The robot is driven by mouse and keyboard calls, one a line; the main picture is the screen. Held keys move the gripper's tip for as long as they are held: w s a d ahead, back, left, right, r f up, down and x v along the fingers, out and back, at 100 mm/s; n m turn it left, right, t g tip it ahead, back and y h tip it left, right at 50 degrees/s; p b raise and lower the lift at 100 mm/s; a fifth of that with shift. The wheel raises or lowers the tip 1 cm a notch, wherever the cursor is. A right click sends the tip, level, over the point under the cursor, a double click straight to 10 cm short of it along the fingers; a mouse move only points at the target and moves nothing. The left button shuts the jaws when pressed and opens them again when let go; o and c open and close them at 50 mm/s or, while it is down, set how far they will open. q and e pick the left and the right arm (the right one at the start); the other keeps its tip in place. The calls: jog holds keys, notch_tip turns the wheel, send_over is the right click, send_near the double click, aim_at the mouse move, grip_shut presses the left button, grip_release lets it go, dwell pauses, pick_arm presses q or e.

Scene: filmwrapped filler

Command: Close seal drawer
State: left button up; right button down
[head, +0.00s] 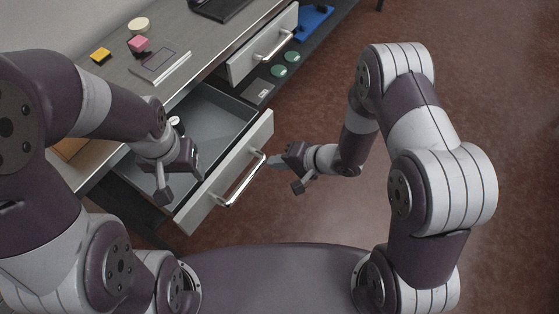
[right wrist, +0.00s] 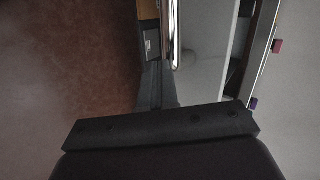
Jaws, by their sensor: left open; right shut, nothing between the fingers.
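The open drawer (head: 212,110) is pulled out from the workbench, with a grey interior, a pale front panel (head: 255,132) and a silver bar handle (head: 242,183). A small round white item (head: 175,121) lies inside. My left gripper (head: 178,185) is open over the drawer's near end, behind its front panel. My right gripper (head: 283,166) is shut and empty, just outside the front panel close to the handle's far end; I cannot tell whether it touches. In the right wrist view its dark fingers (right wrist: 155,88) point toward the handle (right wrist: 174,35).
A second drawer front (head: 260,52) with a bar handle is farther along the bench. On the benchtop (head: 190,40) are a yellow block (head: 101,55), a pink block (head: 139,43) and a cream round piece (head: 139,24). Green discs (head: 285,64) lie on a low shelf. The brown floor (head: 320,90) is clear.

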jog(key=w+a, duration=0.4)
jog(key=a, duration=0.1)
jog(key=w+a+p, duration=0.1)
jog(key=w+a, duration=0.3)
jog(key=a, duration=0.2)
jog(key=w+a+p, duration=0.1)
jog(key=w+a, duration=0.3)
jog(key=a, duration=0.2)
jog(key=shift+w, duration=0.15)
jog(key=shift+w+a+r, duration=0.1)
jog(key=shift+r, duration=0.15)
